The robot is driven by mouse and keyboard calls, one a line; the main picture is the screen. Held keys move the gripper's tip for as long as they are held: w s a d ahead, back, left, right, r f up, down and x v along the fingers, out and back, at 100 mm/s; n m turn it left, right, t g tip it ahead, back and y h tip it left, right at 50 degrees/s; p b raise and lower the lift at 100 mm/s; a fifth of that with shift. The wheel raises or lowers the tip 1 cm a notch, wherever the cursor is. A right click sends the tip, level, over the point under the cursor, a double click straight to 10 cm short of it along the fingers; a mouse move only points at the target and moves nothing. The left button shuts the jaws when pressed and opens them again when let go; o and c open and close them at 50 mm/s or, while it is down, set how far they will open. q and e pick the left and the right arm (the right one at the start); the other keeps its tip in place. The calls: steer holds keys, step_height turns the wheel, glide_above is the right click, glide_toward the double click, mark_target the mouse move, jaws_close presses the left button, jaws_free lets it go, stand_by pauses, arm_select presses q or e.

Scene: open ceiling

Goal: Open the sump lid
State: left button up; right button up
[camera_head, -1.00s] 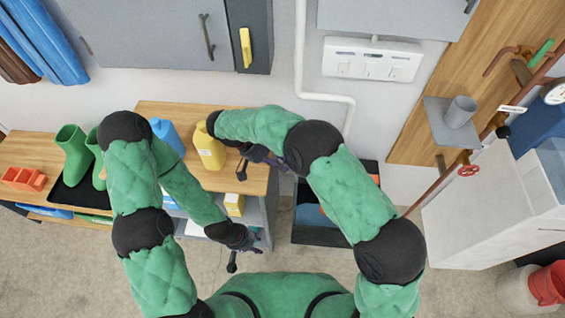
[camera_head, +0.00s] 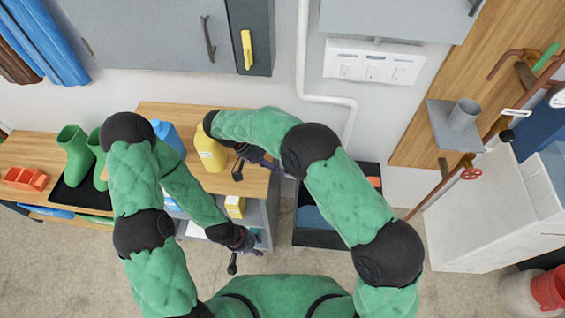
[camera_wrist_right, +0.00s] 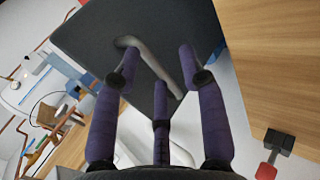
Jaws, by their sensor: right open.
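In the right wrist view, a dark grey flat panel (camera_wrist_right: 95,38) carries a pale grey curved bar handle (camera_wrist_right: 160,66). I cannot tell for sure that this panel is the sump lid. My right gripper (camera_wrist_right: 158,68) is open, with its purple fingers spread around the line of the handle; whether they touch it is unclear. In the head view my right gripper (camera_head: 240,168) is over the front of the wooden bench, partly hidden by its arm. My left gripper (camera_head: 238,262) hangs low in front of the bench; its small fingers do not show whether it is open.
A white block-shaped unit (camera_head: 480,215) and pipes are at right. The floor (camera_head: 60,275) at lower left is clear.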

steer(key=v, duration=1.1)
steer(key=shift+w+d+r, duration=0.15)
steer(key=shift+d+r, duration=0.05)
steer(key=shift+d, duration=0.05)
